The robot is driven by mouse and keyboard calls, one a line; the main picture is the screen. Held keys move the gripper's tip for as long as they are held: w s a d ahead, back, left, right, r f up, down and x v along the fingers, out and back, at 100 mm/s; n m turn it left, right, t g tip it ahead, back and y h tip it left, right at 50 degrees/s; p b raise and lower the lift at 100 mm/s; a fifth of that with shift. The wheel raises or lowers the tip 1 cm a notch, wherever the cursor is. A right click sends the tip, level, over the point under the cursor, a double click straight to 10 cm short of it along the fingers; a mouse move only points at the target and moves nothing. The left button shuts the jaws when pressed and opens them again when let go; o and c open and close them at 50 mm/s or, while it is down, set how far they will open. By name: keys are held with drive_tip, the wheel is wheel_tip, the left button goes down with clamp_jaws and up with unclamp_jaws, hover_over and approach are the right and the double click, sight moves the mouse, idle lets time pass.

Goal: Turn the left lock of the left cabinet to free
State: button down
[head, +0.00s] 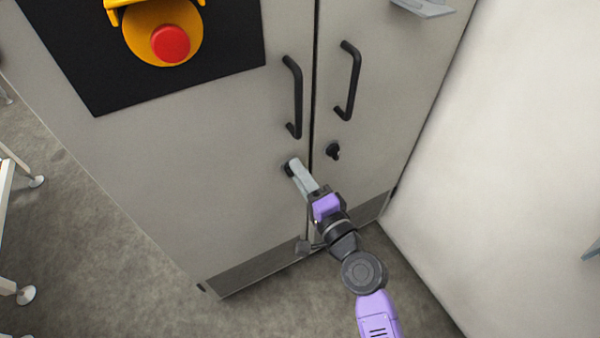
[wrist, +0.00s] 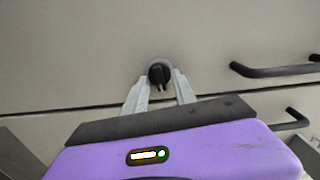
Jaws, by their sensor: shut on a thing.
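The left cabinet (head: 210,150) is grey with two doors split by a narrow dark gap. Its left lock (head: 288,170) is a small black knob below the left door handle, mostly hidden by my fingers in the head view. The left lock also shows in the wrist view (wrist: 159,72), as a round black base with a short protruding grip. My gripper (head: 294,165) reaches it from below, and its grey fingers are shut on the knob, one on each side. The right lock (head: 333,151) is a similar black knob on the right door, apart from my gripper.
Black bar handles stand out from the left door (head: 297,97) and right door (head: 349,80), above the locks. A red emergency button (head: 170,44) sits on a black panel at upper left. A pale wall (head: 510,170) stands close on the right. Grey floor lies below.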

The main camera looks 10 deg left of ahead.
drive_tip(key=shift+m, duration=0.6)
drive_tip(key=c, duration=1)
unclamp_jaws()
drive_tip(key=shift+c, duration=0.2)
drive_tip(key=v, duration=0.8)
drive_tip(key=shift+w, duration=0.15)
